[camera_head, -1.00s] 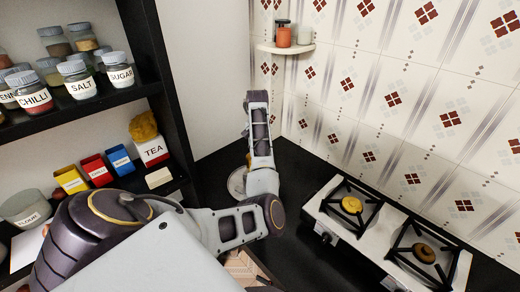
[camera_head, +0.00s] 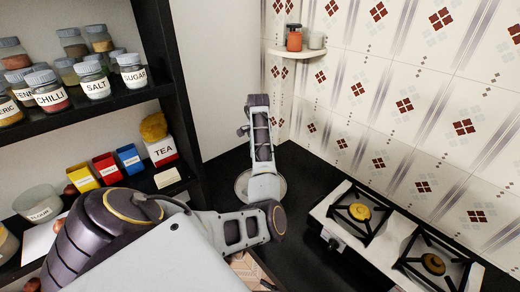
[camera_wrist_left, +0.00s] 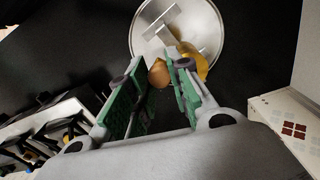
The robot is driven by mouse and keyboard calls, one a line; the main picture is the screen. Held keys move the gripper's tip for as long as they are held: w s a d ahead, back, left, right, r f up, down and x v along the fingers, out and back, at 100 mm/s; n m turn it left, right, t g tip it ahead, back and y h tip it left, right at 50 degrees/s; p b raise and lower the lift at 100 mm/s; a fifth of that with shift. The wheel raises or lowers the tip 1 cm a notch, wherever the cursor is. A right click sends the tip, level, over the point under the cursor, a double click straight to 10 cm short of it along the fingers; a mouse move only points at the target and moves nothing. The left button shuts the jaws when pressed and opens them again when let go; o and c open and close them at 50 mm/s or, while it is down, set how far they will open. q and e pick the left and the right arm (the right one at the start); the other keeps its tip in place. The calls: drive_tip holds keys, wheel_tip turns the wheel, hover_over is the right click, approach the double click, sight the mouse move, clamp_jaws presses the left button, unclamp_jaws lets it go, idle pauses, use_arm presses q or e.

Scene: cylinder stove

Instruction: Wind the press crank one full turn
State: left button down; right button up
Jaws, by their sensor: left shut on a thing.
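The press shows in the left wrist view as a round silver plate (camera_wrist_left: 203,22) with a metal crossbar and a yellow crank arm (camera_wrist_left: 198,62). A brown rounded knob (camera_wrist_left: 158,74) sits at the near end of the yellow arm. My left gripper (camera_wrist_left: 153,70) has its green-padded fingers closed around the knob. In the head view part of the round plate (camera_head: 242,184) shows on the dark counter, beside and behind my left arm. The arm hides most of the crank there. My right gripper is in neither view.
A white two-burner stove (camera_head: 326,212) stands on the counter to the right. A dark shelf (camera_head: 75,121) with labelled jars and tins is at the left. The dark counter (camera_head: 312,160) between plate and stove is clear.

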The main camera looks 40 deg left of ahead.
use_arm(q)
drive_tip(key=shift+a+r, duration=0.1)
idle(0.4)
drive_tip(key=c, duration=1.3)
unclamp_jaws()
drive_tip(key=shift+o, duration=0.2)
wheel_tip(320, 180, up, 12)
idle(0.4)
